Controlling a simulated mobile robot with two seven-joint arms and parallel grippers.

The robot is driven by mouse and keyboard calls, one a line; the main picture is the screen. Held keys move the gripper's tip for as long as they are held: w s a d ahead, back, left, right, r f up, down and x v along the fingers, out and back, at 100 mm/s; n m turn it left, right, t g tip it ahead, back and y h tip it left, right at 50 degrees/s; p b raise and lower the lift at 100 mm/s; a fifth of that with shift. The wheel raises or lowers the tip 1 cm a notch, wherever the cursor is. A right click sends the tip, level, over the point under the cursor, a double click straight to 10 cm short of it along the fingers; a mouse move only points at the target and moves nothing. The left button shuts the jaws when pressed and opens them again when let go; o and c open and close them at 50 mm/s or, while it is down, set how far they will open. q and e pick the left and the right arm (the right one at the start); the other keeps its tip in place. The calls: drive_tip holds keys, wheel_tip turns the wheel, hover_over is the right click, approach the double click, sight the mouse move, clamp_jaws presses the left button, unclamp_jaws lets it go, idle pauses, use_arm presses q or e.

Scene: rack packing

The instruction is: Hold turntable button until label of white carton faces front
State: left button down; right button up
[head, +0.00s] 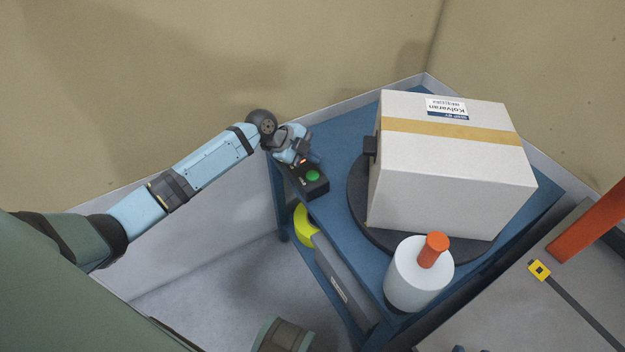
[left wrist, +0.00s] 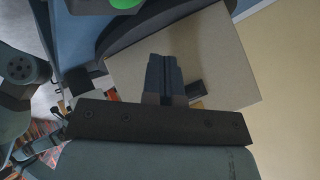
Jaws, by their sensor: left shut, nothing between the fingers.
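The white carton (head: 450,190) sits on the round dark turntable (head: 357,208). A white and blue label (head: 447,108) shows on its top by the far edge, its print upside down in the head view; the near side is plain. The button box (head: 318,190) with a green button (head: 313,175) stands left of the turntable. My left gripper (head: 303,158) is shut and empty at the box's far end; I cannot tell whether it touches. In the left wrist view, its closed fingers (left wrist: 163,75) show against the carton (left wrist: 215,50), with the green button (left wrist: 123,3) at the top edge. My right gripper is out of view.
A white roll (head: 410,280) with an orange handle (head: 434,250) stands on the blue table (head: 345,148) near the carton. A yellow object (head: 304,227) lies below the table top. A yellow-ended strap or tape (head: 540,270) and an orange bar (head: 595,220) are at right.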

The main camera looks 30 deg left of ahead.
sight(312, 176)
use_arm(q)
wheel_tip(312, 176, down, 3)
drive_tip(key=shift+f+b, duration=0.15)
drive_tip(key=shift+b, duration=0.75)
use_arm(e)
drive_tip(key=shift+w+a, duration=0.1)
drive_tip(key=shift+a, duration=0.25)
use_arm(q)
drive_tip(key=shift+f, duration=0.3)
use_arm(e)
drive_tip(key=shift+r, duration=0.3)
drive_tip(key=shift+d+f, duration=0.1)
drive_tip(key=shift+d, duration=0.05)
use_arm(q)
drive_tip(key=shift+f+b, duration=0.4)
drive_tip(key=shift+b, duration=0.1)
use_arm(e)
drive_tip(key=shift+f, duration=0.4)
